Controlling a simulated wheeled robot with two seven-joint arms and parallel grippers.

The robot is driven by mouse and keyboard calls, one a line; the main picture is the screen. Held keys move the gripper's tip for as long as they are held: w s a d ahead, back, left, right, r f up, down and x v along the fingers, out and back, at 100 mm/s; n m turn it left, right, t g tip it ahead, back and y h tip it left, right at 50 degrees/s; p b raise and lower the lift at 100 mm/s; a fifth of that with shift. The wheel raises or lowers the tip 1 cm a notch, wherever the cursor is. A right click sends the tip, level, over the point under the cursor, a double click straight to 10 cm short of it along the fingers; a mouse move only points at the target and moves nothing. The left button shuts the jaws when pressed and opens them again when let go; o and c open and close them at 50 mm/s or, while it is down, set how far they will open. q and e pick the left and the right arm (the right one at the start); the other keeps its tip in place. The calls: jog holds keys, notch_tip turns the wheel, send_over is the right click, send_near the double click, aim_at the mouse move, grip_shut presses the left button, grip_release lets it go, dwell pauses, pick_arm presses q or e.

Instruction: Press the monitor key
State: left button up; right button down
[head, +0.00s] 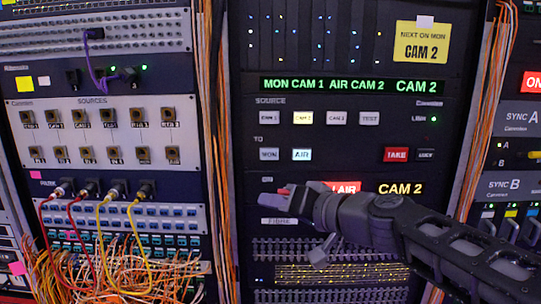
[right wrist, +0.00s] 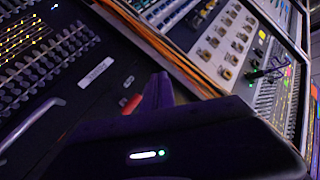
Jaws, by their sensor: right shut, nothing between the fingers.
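The monitor key, marked MON (head: 269,154), is a pale, unlit key at the left of the TO row in the head view. The AIR key (head: 302,154) to its right is lit. My right gripper (head: 287,202) is shut and empty, in front of the panel below the MON key and apart from it. Its fingers point left, near a small red part (head: 283,191). In the right wrist view my dark fingers (right wrist: 157,91) are beside a red part (right wrist: 130,104); the MON key cannot be made out there. My left gripper is not in view.
The SOURCE row (head: 302,118) is above, with CAM 2 lit. A yellow note (head: 422,42) reads "NEXT ON MON CAM 2". The display (head: 352,85) reads MON CAM 1, AIR CAM 2. Orange cables (head: 222,150) run left of the panel.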

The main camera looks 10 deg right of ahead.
aim_at(274, 160)
notch_tip(274, 160, up, 6)
jog(key=s+t, duration=0.1)
jog(key=s, duration=0.1)
jog(key=shift+a+n+y, duration=0.15)
jog(key=shift+n+y, duration=0.15)
jog(key=shift+n, duration=0.1)
jog(key=shift+f, duration=0.1)
jog(key=shift+w+d+p, duration=0.35)
jog(key=shift+w+p, duration=0.05)
jog(key=shift+w, duration=1)
jog(key=shift+w+d+p, duration=0.4)
jog(key=shift+w, duration=1.05)
jog(key=shift+w+d+p, duration=0.35)
jog(key=shift+w+p, duration=0.05)
jog(key=shift+w, duration=1)
jog(key=shift+w+f, duration=0.1)
jog(key=shift+w+d, duration=0.15)
jog(key=shift+w, duration=0.15)
